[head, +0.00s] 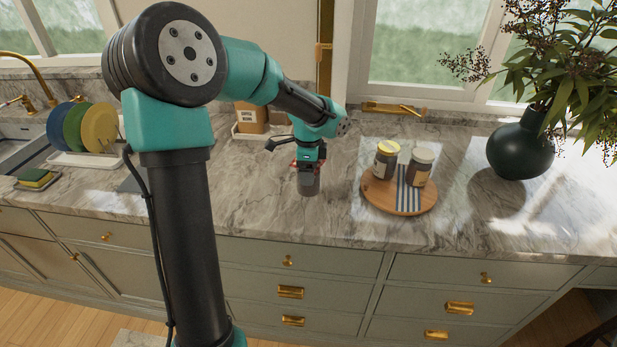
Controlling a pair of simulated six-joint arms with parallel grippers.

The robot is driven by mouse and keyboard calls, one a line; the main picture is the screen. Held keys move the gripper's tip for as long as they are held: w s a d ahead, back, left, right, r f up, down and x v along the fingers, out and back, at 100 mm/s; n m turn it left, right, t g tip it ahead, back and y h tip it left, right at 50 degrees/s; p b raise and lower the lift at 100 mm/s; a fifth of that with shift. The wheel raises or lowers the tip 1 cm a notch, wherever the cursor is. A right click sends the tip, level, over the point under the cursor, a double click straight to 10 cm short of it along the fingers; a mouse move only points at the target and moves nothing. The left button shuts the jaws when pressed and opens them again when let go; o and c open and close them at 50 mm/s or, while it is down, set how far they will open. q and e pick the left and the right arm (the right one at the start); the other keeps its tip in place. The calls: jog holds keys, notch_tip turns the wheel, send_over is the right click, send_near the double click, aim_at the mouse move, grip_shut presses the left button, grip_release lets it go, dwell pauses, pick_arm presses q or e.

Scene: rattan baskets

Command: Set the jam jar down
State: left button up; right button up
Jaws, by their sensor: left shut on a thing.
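My left gripper (308,167) is over the counter, left of the round board, pointing down. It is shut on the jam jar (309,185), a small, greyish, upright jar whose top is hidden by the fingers. The jar is close above or on the marble; I cannot tell whether its base touches. My right gripper is not in view.
A round wooden board (376,196) with a striped cloth holds a yellow-lidded jar (385,160) and a grey-lidded jar (419,166). A coffee beans package (252,117) stands behind on a tray. A dark vase (520,152) is at right. Marble (265,200) around the gripper is clear.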

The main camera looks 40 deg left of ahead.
pick_arm(q)
jog(key=shift+w+a, duration=0.15)
jog(key=shift+w, duration=0.05)
jog(key=shift+w+a+f, duration=0.1)
jog(key=shift+a+f, duration=0.05)
jog(key=shift+f, duration=1.65)
jog(key=shift+f, duration=0.15)
jog(key=o, duration=1.2)
notch_tip(320, 180, up, 12)
jog(key=shift+r, duration=0.15)
